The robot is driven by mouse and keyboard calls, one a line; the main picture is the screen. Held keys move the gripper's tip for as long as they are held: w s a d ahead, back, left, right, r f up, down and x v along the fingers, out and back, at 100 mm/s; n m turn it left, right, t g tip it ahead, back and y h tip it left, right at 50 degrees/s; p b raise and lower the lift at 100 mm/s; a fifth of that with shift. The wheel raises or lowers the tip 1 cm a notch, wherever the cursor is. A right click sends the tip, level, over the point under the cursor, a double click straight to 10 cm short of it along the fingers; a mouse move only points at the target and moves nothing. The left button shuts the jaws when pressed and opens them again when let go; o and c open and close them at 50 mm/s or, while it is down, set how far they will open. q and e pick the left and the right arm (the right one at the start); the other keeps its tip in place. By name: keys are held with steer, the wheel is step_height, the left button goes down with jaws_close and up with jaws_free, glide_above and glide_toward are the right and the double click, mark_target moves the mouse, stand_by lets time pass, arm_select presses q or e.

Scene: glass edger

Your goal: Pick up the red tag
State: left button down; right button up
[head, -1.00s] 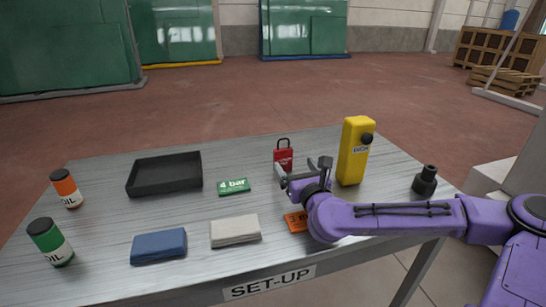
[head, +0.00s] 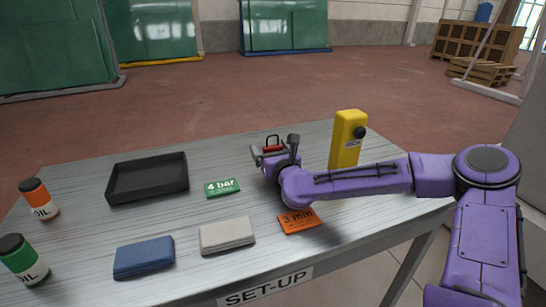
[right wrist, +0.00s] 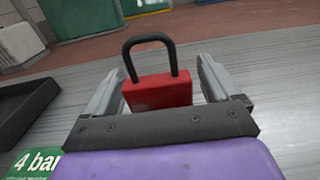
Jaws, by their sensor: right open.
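The red tag, a red padlock-shaped piece with a dark shackle (head: 272,148), stands upright on the metal table, mostly hidden behind my right gripper in the head view. In the right wrist view the red tag (right wrist: 158,92) lies between the two grey fingers, with its shackle up. My right gripper (head: 274,151) is open, with one finger on each side of the tag. In the wrist view a gap shows at the right finger; the left finger is close to the tag's edge, and I cannot tell whether it touches. My left gripper is out of view.
A yellow case (head: 346,142) stands right of the gripper. A green "4 bar" card (head: 222,188) and black tray (head: 110,183) lie left. An orange "3 mm" card (head: 299,221), grey cloth (head: 227,236) and blue cloth (head: 144,258) lie nearer. Two oil bottles stand far left.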

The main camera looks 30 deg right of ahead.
steer(key=c, duration=1.1)
steer(key=shift+r, duration=0.6)
steer(key=shift+c, duration=0.2)
steer(key=s+r+p, duration=0.1)
steer(key=s+r, duration=1)
steer(key=s, duration=0.3)
steer(key=shift+r, duration=0.4)
